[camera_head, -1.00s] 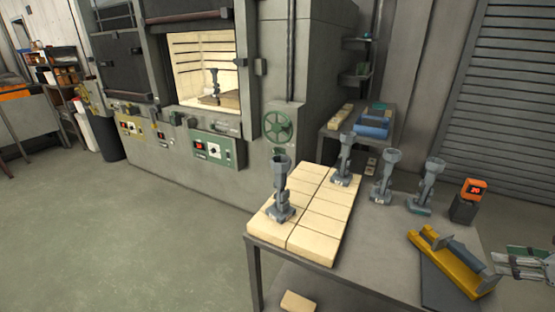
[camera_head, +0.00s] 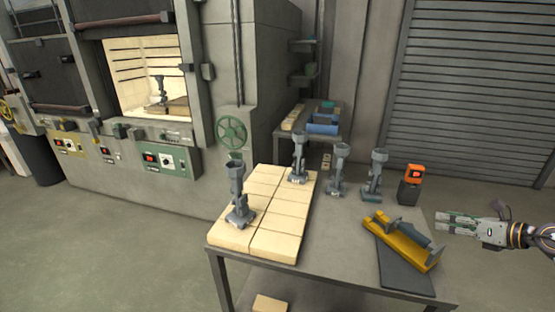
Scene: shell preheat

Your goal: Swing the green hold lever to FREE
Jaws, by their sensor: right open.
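The furnace (camera_head: 210,100) stands at the left, its lit chamber open with a grey shell inside. A green control panel (camera_head: 163,158) with a red display and a dial sits under the chamber. A green handwheel (camera_head: 232,133) is on the furnace's side. I cannot make out clearly which small fitting is the green hold lever, nor any FREE mark. My right gripper (camera_head: 438,222) is open and empty, pointing left beyond the table's right side, far from the furnace panel. My left gripper is out of view.
A table (camera_head: 345,240) stands in front, bearing pale bricks (camera_head: 265,212), several grey shells, a yellow cradle (camera_head: 400,240) and an orange-topped device (camera_head: 414,174). A yellow panel (camera_head: 70,144) is further left on the furnace. The floor (camera_head: 120,240) left of the table is clear.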

